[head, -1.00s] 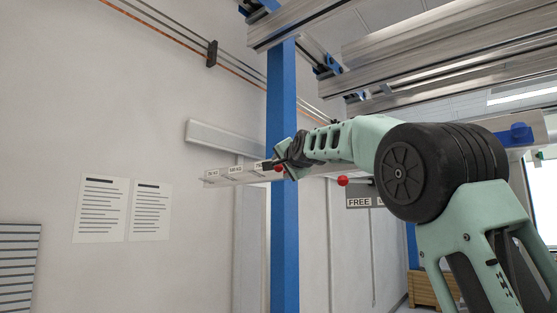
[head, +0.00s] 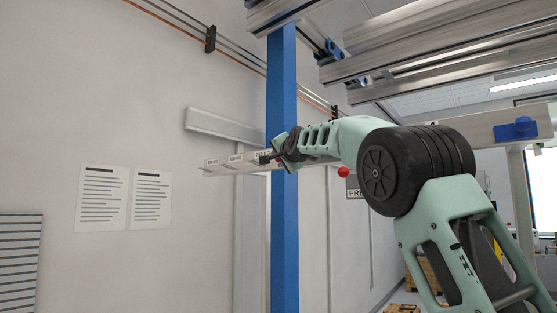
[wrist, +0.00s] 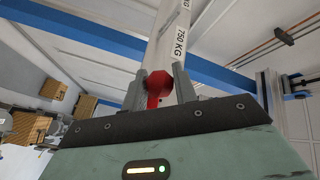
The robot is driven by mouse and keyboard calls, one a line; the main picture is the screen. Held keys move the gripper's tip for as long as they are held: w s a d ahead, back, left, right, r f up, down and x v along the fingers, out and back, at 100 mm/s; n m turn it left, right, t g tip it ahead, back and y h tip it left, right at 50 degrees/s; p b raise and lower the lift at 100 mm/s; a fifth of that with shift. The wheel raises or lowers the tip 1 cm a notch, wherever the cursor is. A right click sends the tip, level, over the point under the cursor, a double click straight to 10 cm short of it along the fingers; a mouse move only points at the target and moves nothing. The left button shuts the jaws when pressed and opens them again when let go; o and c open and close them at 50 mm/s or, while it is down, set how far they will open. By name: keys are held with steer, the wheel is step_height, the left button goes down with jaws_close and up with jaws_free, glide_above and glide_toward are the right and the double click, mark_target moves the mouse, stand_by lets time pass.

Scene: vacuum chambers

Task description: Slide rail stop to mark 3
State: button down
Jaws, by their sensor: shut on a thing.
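A pale rail (head: 225,168) with weight labels runs across the middle of the head view; it also shows in the wrist view (wrist: 158,52), where one label (wrist: 180,38) reads 750 KG. My gripper (head: 267,157) is at the rail by the blue post. In the wrist view my gripper (wrist: 160,84) is shut on a red knob (wrist: 156,90), with one grey finger on each side. I take this knob to be the rail stop's; it is hidden in the head view. No mark numbered 3 is readable.
A second red knob (head: 344,172) shows right of my gripper, above a partly hidden FREE sign (head: 355,193). A blue post (head: 283,230) stands close by my gripper. Aluminium beams (head: 440,60) run overhead. Two paper sheets (head: 102,197) hang on the left wall.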

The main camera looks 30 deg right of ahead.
steer(key=s+d+b, duration=0.3)
steer(key=s+b, duration=0.2)
steer(key=s, duration=0.3)
steer(key=shift+s, duration=0.2)
steer(key=c, duration=1.1)
jaws_free()
steer(key=b+v, duration=0.7)
steer(key=v, duration=1)
steer(key=shift+s+f+b, duration=0.1)
steer(key=shift+s+b, duration=0.1)
steer(key=shift+b, duration=0.1)
steer(key=shift+c, duration=0.2)
